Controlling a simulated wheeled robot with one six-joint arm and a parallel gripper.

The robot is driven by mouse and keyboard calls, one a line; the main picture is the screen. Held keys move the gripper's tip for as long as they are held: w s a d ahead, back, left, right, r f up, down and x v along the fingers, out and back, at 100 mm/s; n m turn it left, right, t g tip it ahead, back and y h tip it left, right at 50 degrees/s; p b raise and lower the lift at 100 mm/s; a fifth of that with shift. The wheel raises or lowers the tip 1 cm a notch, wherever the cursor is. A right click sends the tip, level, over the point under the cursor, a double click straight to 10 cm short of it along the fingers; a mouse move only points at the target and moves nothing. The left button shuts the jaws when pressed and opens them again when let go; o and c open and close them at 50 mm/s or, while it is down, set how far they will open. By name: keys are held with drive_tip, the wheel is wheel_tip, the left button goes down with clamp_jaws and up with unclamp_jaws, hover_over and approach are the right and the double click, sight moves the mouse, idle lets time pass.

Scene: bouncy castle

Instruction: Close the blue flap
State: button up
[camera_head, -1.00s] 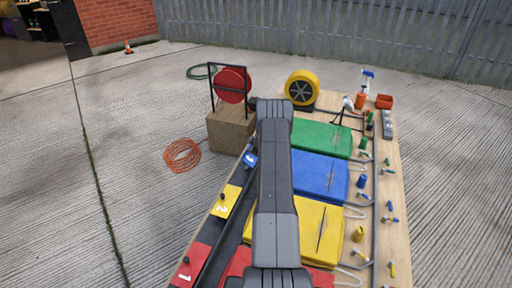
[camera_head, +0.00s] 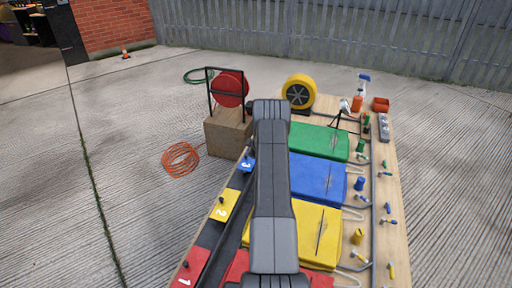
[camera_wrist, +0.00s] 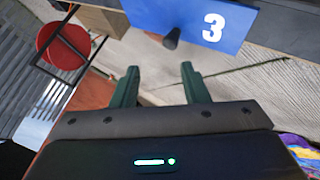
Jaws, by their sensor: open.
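The blue flap (camera_head: 248,163) bears a white 3 and shows in the head view just left of my arm, which hides part of it. In the wrist view the blue flap (camera_wrist: 190,14) fills the top middle, with a dark knob (camera_wrist: 172,38) on its lower edge. My gripper (camera_wrist: 160,82) is open and empty, its two green fingers apart and pointing toward the flap. The knob lies beyond the fingertips, roughly between them in the picture. In the head view my arm hides the gripper. I cannot tell how far the flap stands open.
A yellow flap (camera_head: 224,205) marked 2 and a red flap (camera_head: 191,266) marked 1 line the same side. Green (camera_head: 318,140), blue (camera_head: 317,178) and yellow (camera_head: 310,236) covers lie right of my arm. A red reel (camera_head: 229,89) stands on a wooden box (camera_head: 226,134).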

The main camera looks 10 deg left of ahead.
drive_tip(key=b+v, duration=0.2)
drive_tip(key=v, duration=0.9)
drive_tip(key=shift+s+a+r, duration=0.1)
drive_tip(key=shift+s, duration=0.05)
drive_tip(key=p+x, duration=0.2)
drive_tip(key=x, duration=1.1)
drive_tip(key=shift+w+f+p, duration=0.25)
drive_tip(key=shift+f+p, duration=0.1)
drive_tip(key=shift+p, duration=0.05)
drive_tip(key=shift+r, duration=0.15)
drive_tip(key=shift+s+r, duration=0.1)
